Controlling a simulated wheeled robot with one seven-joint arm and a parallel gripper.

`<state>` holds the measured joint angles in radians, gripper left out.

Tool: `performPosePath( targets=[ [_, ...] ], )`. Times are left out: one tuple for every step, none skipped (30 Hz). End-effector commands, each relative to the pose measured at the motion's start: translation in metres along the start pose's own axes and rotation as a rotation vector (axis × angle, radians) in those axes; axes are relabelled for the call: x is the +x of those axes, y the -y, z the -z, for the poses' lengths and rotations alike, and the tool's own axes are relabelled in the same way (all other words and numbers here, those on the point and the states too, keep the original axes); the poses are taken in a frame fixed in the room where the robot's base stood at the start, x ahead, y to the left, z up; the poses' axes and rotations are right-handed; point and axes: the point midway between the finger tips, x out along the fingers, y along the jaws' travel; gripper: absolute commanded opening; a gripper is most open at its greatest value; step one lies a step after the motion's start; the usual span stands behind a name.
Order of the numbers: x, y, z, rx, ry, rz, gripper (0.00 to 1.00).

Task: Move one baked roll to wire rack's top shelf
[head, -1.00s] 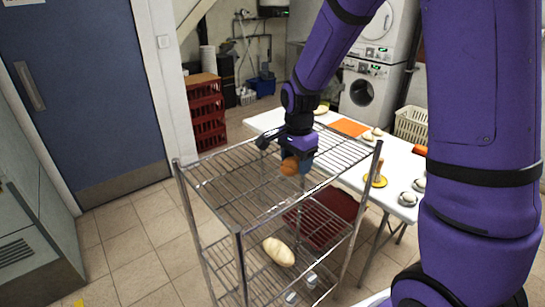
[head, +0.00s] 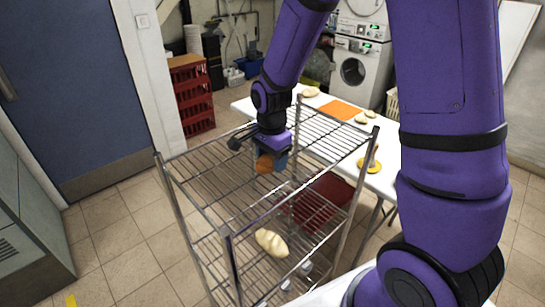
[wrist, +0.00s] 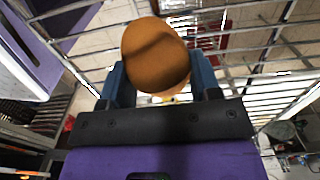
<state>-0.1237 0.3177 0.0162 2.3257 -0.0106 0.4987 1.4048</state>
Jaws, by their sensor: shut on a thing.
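A brown baked roll (head: 265,163) is held in my gripper (head: 274,158), which is shut on it over the top shelf of the wire rack (head: 205,176). In the wrist view the roll (wrist: 156,56) sits between the two blue fingers, with the shelf's wires behind it. I cannot tell whether the roll touches the wires. The part of the top shelf around the roll looks empty. My gripper partly covers the roll in the head view.
A pale loaf (head: 271,242) lies on a lower shelf of the rack. A dark red tray (head: 328,197) is seen through the rack. Rack posts rise at the corners.

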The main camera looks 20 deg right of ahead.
Motion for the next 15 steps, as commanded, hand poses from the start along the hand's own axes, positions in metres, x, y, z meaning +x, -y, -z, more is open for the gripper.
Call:
performPosePath(
  targets=[
    [0.0002, 0.0000, 0.0001, 0.000, 0.000, 0.000, 0.34],
    [0.0007, 0.0000, 0.0001, 0.000, 0.000, 0.000, 0.34],
    [0.0017, 0.0000, 0.0001, 0.000, 0.000, -0.001, 0.34],
    [0.0025, 0.0000, 0.0001, 0.000, 0.000, -0.001, 0.34],
    [0.0032, 0.0000, 0.0002, 0.000, 0.000, -0.001, 0.34],
    [0.0034, 0.0000, 0.0002, 0.000, 0.000, 0.000, 0.62],
    [0.0032, 0.0000, 0.0002, 0.000, 0.000, 0.000, 0.69],
    [0.0032, 0.0000, 0.0002, 0.000, 0.000, 0.000, 0.76],
    [0.0032, 0.0000, 0.0002, 0.000, 0.000, 0.000, 0.83],
    [0.0032, 0.0000, 0.0002, 0.000, 0.000, 0.000, 0.83],
    [0.0031, 0.0000, 0.0003, 0.000, 0.000, 0.000, 0.83],
    [0.0031, 0.0000, 0.0003, 0.000, 0.000, 0.000, 0.83],
    [0.0031, 0.0000, 0.0003, 0.000, 0.000, 0.000, 0.83],
    [0.0031, 0.0000, 0.0003, 0.000, 0.000, 0.000, 0.83],
    [0.0031, 0.0000, 0.0003, 0.000, 0.000, 0.000, 0.83]
  ],
)
